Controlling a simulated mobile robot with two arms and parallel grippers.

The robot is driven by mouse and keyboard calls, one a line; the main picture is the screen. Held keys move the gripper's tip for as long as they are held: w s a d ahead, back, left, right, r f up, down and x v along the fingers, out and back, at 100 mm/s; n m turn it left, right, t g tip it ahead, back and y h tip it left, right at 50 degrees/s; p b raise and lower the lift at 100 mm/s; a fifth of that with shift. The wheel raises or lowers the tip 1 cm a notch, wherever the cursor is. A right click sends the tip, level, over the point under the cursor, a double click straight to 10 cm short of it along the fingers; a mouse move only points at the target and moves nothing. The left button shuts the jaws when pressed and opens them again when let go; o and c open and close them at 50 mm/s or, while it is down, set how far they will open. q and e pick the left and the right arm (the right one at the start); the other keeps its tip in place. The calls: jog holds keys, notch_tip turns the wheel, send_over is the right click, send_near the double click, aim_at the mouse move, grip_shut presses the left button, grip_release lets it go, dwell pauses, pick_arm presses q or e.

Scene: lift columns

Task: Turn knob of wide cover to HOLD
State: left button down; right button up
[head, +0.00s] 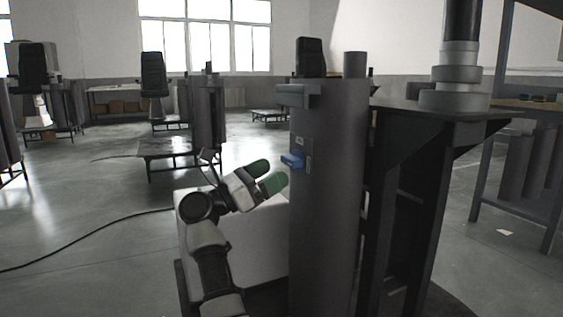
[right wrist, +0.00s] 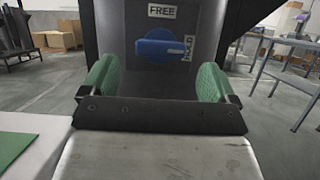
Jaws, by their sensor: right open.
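The wide cover (head: 328,215) is a tall dark grey rounded column right of centre in the head view. Its blue knob (head: 292,161) sticks out on the upper left side. In the right wrist view the knob (right wrist: 158,47) lies ahead, a wide blue round shape whose pointer direction I cannot tell for certain. A FREE label (right wrist: 160,11) is above it and a HOLD label (right wrist: 187,48), turned sideways, is at its right. My right gripper (head: 267,175) is open with green fingers, just left of and slightly below the knob, apart from it. My left gripper is not in view.
A white box-like block (head: 240,245) stands below my right gripper, beside the cover. A dark bench top (head: 430,105) and its legs are to the right of the cover. Low tables (head: 170,148) and chairs stand further back; open floor lies to the left.

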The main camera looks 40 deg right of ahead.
jog(key=p+v, duration=0.1)
jog(key=v, duration=0.5)
jog(key=shift+a+f+p, duration=0.2)
jog(key=shift+a+p, duration=0.15)
jog(key=shift+p, duration=0.05)
jog(key=shift+w, duration=0.1)
